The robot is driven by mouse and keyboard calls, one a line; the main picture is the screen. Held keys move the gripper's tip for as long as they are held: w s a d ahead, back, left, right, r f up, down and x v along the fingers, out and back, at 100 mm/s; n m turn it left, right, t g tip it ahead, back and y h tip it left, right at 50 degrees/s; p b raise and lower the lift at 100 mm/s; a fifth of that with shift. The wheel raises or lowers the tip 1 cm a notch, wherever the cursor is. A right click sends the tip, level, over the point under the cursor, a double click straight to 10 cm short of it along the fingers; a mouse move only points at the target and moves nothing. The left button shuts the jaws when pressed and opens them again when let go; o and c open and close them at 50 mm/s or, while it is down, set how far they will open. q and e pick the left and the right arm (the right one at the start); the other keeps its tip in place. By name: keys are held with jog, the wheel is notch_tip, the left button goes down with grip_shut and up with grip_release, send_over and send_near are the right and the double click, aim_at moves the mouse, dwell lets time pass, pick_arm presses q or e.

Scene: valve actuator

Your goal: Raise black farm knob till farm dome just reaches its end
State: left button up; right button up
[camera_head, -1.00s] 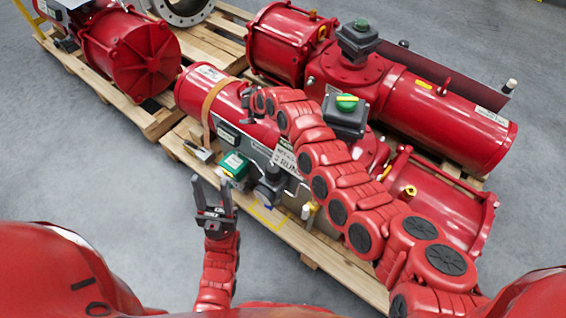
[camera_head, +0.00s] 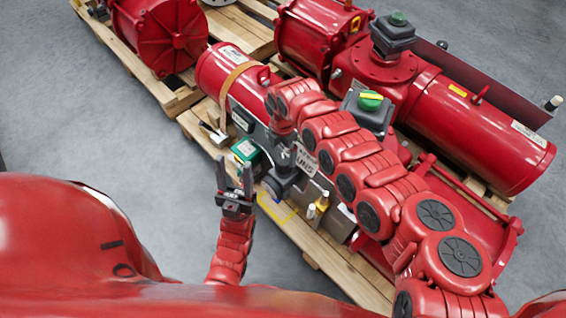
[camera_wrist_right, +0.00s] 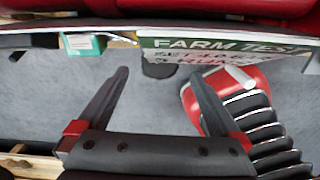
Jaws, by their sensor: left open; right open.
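A sign reading FARM TEST (camera_wrist_right: 225,47) crosses the top of the right wrist view. A dark rounded part (camera_wrist_right: 158,71), perhaps the black knob, shows just below it. My right gripper (camera_wrist_right: 157,76) is open and empty, its two fingers spread toward that part. In the head view the right wrist hides much of this spot, above a dark regulator-like fitting (camera_head: 283,184). I cannot clearly tell the farm dome. My left gripper (camera_head: 234,165) is open and empty, upright in front of the pallet, near the green box (camera_head: 245,150).
A green dome indicator with a yellow bar (camera_head: 371,100) tops a grey box behind my right arm. Large red cylinders (camera_head: 480,130) lie on wooden pallets (camera_head: 290,232). A small yellow-topped fitting (camera_head: 322,202) stands nearby. Grey floor (camera_head: 75,110) is clear at left.

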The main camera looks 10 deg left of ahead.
aim_at(283, 160)
notch_tip(283, 160, down, 7)
jog(key=shift+b, duration=1.1)
